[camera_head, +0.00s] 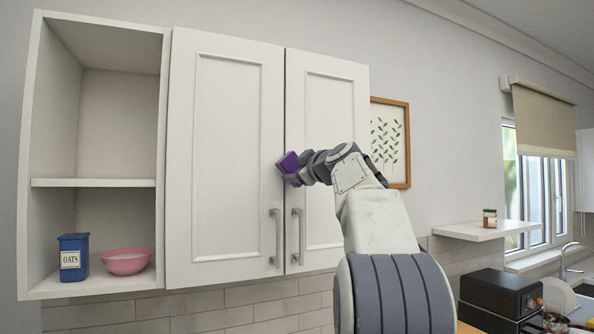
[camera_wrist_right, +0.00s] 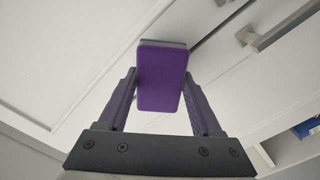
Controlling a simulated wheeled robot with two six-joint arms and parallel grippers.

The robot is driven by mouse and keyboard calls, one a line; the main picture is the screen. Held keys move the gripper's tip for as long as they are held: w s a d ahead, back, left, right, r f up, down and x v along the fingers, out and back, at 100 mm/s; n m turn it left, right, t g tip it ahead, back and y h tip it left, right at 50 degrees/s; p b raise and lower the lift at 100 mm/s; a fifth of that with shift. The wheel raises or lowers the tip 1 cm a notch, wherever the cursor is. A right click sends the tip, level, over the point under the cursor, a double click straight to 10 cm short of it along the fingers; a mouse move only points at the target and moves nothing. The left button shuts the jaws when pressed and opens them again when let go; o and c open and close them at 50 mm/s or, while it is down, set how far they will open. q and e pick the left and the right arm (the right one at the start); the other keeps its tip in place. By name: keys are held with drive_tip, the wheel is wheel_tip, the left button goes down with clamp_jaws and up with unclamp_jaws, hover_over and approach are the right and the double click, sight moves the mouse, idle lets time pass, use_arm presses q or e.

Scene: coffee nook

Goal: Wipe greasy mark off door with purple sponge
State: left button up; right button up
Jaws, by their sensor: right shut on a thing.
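The purple sponge (camera_head: 289,162) is held at the cabinet doors, near the seam between them and above the handles. My right gripper (camera_head: 292,176) is shut on it. In the right wrist view the purple sponge (camera_wrist_right: 162,78) sits between the two fingers, its far edge close to the white door surface. I cannot tell if it touches. The left cabinet door (camera_head: 225,150) and right cabinet door (camera_head: 330,110) are both shut. No greasy mark is visible on them; the sponge and my right arm hide part of the right door. My left gripper is not in view.
Two bar handles, left (camera_head: 276,238) and right (camera_head: 298,236), stick out low on the doors. The open shelf at left holds a blue oats tin (camera_head: 73,256) and a pink bowl (camera_head: 126,262). A framed picture (camera_head: 390,142) hangs right of the cabinet.

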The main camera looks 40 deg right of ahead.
drive_tip(key=shift+p+x, duration=0.4)
drive_tip(key=shift+x, duration=0.5)
drive_tip(key=shift+d, duration=0.1)
drive_tip(key=shift+s+d, duration=0.25)
drive_tip(key=shift+d, duration=0.65)
drive_tip(key=shift+s+d, duration=0.25)
drive_tip(key=shift+d, duration=0.7)
drive_tip(key=shift+w, duration=0.1)
drive_tip(key=shift+a, duration=0.1)
drive_tip(key=shift+w+a+b, duration=0.2)
drive_tip(key=shift+a+b, duration=0.3)
drive_tip(key=shift+a, duration=0.15)
drive_tip(key=shift+w+a, duration=0.2)
drive_tip(key=shift+a, duration=0.45)
drive_tip(key=shift+w+a, duration=0.2)
drive_tip(key=shift+a, duration=0.4)
drive_tip(key=shift+b, duration=0.3)
